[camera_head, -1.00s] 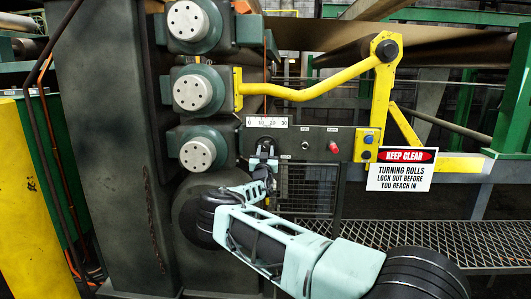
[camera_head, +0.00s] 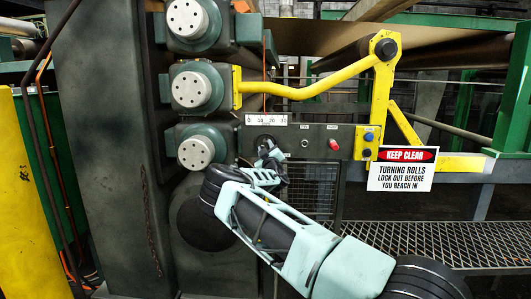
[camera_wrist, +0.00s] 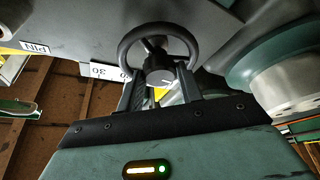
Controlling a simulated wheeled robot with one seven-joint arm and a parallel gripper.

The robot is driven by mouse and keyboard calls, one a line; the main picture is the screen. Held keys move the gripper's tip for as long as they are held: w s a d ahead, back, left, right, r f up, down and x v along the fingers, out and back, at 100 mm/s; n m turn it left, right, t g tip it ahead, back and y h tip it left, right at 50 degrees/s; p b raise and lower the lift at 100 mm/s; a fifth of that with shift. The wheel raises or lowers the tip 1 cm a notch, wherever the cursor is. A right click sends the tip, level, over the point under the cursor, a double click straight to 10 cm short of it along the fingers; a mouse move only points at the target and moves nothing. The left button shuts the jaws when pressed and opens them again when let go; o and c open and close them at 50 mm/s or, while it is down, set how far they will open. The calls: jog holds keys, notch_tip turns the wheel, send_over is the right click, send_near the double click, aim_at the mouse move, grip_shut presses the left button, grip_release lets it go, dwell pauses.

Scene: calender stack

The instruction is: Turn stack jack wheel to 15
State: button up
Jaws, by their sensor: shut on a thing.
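The stack jack wheel (camera_wrist: 190,38) is a dark handwheel with a grey hub, at the top middle of the wrist view. My gripper (camera_wrist: 160,88) is shut on the wheel, with one finger on each side of the hub. In the head view my gripper (camera_head: 268,150) is at the panel just under a white scale (camera_head: 266,120) marked from 0. The wheel is mostly hidden there by my gripper. The scale's pointer is too small to read, so I cannot tell the setting. Part of the scale, with a 30, shows in the wrist view (camera_wrist: 104,71).
Several green roll housings with pale hubs (camera_head: 196,152) stand left of the panel. A red button (camera_head: 333,144) and blue button (camera_head: 369,136) sit to the right. A yellow bar (camera_head: 310,91) crosses above, and a KEEP CLEAR sign (camera_head: 402,177) hangs at right.

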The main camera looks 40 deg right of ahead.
jog(key=shift+n+y, duration=0.4)
jog(key=shift+n, duration=0.5)
jog(key=o, duration=1)
jog(key=b+v, duration=0.2)
jog(key=v, duration=1.5)
jog(key=shift+s, duration=0.2)
jog(key=shift+f, duration=0.25)
